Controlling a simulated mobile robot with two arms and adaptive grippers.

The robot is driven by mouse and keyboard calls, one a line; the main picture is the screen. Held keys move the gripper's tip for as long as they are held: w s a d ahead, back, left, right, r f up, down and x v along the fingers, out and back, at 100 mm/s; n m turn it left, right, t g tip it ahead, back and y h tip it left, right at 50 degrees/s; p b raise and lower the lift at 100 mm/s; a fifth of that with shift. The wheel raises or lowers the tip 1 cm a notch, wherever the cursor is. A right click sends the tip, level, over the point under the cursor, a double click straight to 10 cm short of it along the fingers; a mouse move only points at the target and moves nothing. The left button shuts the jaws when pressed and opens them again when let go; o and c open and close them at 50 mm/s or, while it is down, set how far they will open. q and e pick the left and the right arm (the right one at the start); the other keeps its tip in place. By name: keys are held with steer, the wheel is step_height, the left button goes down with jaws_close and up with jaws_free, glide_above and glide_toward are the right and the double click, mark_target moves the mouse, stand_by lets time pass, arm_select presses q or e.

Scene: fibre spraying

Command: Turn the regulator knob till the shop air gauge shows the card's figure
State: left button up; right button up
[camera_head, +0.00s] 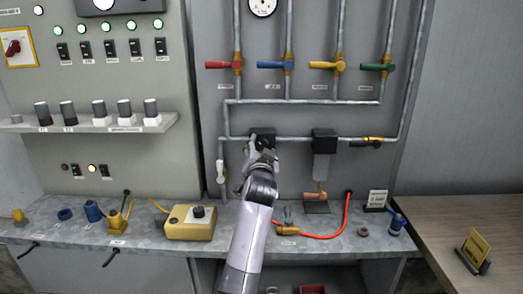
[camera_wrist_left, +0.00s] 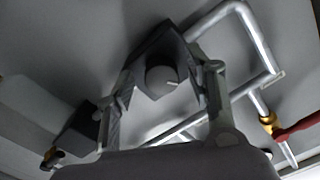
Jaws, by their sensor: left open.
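The regulator is a dark block (camera_head: 264,133) on the pipe on the grey panel, largely behind my left gripper (camera_head: 261,152). In the left wrist view its round grey knob (camera_wrist_left: 162,79) has a light mark at its lower right. My left gripper (camera_wrist_left: 165,82) is open there, with one finger on each side of the knob and gaps showing beside it. A round white gauge (camera_head: 262,6) is cut by the top edge; its reading is too small to tell. A white card (camera_head: 377,199) stands on the bench and a yellow card (camera_head: 475,248) on the wooden table; their figures are unreadable. My right gripper is out of view.
A second dark unit with a clear bowl (camera_head: 323,152) hangs right of the regulator. Red (camera_head: 222,65), blue (camera_head: 274,65), yellow (camera_head: 326,65) and green (camera_head: 377,67) valve handles are above. A red hose (camera_head: 335,231) and a yellow box (camera_head: 190,223) lie on the bench.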

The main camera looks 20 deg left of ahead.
arm_select(q)
steer(key=shift+r, duration=0.15)
step_height(320, 180, up, 10)
stand_by(0.4)
steer(key=shift+f, duration=0.25)
